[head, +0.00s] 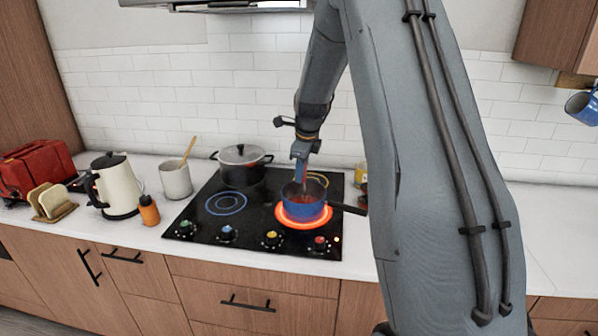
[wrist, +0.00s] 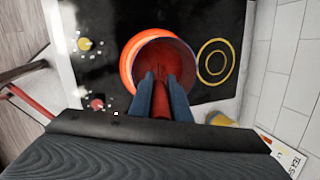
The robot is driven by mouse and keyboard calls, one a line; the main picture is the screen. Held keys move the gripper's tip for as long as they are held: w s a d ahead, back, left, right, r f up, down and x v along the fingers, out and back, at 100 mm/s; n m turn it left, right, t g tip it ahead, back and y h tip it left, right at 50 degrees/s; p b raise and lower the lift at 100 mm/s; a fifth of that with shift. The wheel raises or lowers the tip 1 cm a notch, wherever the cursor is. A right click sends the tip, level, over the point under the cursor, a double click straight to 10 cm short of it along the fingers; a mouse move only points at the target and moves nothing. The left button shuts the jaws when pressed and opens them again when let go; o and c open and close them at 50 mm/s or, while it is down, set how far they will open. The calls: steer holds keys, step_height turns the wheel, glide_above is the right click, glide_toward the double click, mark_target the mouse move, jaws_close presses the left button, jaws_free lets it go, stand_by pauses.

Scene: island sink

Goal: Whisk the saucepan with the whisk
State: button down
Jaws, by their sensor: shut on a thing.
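The blue saucepan (head: 303,211) sits on a glowing orange-red burner at the right front of the black cooktop. Its dark handle points right. In the wrist view the saucepan (wrist: 140,60) shows from above with a reddish inside. My gripper (head: 302,165) is above the saucepan, pointing down. In the wrist view my gripper (wrist: 162,95) is shut on the red handle of the whisk (wrist: 162,100). The whisk reaches down into the saucepan. Its lower end is hard to make out inside the pan.
A lidded grey pot (head: 241,168) stands on the back left of the cooktop (head: 190,215). A yellow jar (head: 361,174) stands right of the cooktop.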

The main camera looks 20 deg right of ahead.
steer(key=shift+r+p, duration=0.3)
steer(key=shift+r, duration=4.35)
steer(key=shift+r, duration=0.1)
steer(key=shift+r, duration=2.4)
